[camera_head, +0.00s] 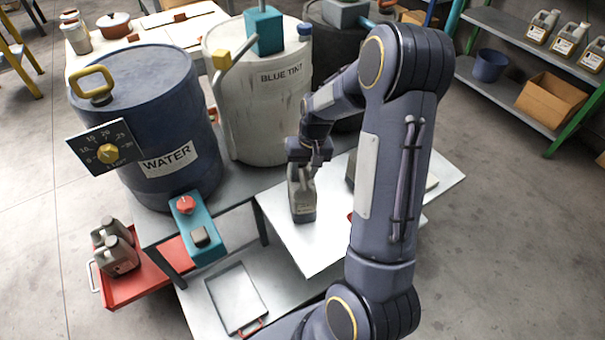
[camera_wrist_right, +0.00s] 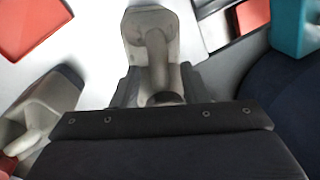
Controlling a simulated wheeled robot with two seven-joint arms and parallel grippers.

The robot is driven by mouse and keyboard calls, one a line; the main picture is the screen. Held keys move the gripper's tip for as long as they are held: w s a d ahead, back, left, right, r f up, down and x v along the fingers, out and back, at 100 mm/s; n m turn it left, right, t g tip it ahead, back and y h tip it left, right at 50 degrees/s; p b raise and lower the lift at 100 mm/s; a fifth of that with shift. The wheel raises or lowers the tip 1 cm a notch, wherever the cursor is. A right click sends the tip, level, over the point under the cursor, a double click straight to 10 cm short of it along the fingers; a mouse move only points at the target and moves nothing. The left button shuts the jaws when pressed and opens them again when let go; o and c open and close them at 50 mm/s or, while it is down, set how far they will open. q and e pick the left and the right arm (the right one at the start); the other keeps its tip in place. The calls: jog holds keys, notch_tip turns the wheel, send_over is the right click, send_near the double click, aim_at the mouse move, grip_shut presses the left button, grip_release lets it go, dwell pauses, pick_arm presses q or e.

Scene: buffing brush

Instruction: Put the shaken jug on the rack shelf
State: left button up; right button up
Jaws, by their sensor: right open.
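A grey jug (camera_head: 302,197) stands upright on the white tabletop (camera_head: 285,228). My right gripper (camera_head: 309,155) is over its top, pointing down. In the right wrist view the jug (camera_wrist_right: 138,30) has its handle between the open fingers of my right gripper (camera_wrist_right: 159,88); I cannot tell whether they touch it. Nothing visible marks this jug as shaken. The rack shelf (camera_head: 507,28) at the upper right holds several jugs with amber bottoms (camera_head: 570,40). My left gripper is not in view.
The blue WATER drum (camera_head: 160,115) and white BLUE TINT drum (camera_head: 262,110) stand behind the jug. Another jug (camera_wrist_right: 45,110) is beside my right gripper. A bucket (camera_head: 490,66) and a cardboard box (camera_head: 553,103) sit on the lower shelf. Dark jugs (camera_head: 115,255) stand on a red cart.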

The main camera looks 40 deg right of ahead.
notch_tip(320, 180, up, 8)
jog(key=d+p, duration=0.1)
jog(key=s+a+r+n+t+y, duration=0.1)
jog(key=s+a+r+n+t, duration=0.15)
jog(key=s+a+r, duration=0.7)
jog(key=s+a+n+t+y, duration=0.1)
jog(key=s+a+t, duration=0.1)
jog(key=s+a, duration=0.5)
jog(key=s, duration=0.3)
jog(key=shift+a+r+n, duration=0.15)
jog(key=shift+a+n, duration=0.2)
jog(key=shift+s, duration=0.1)
notch_tip(320, 180, up, 12)
jog(key=p, duration=1.2)
jog(key=shift+p, duration=0.3)
jog(key=shift+c, duration=0.4)
jog(key=shift+a+f, duration=0.1)
jog(key=shift+f, duration=0.1)
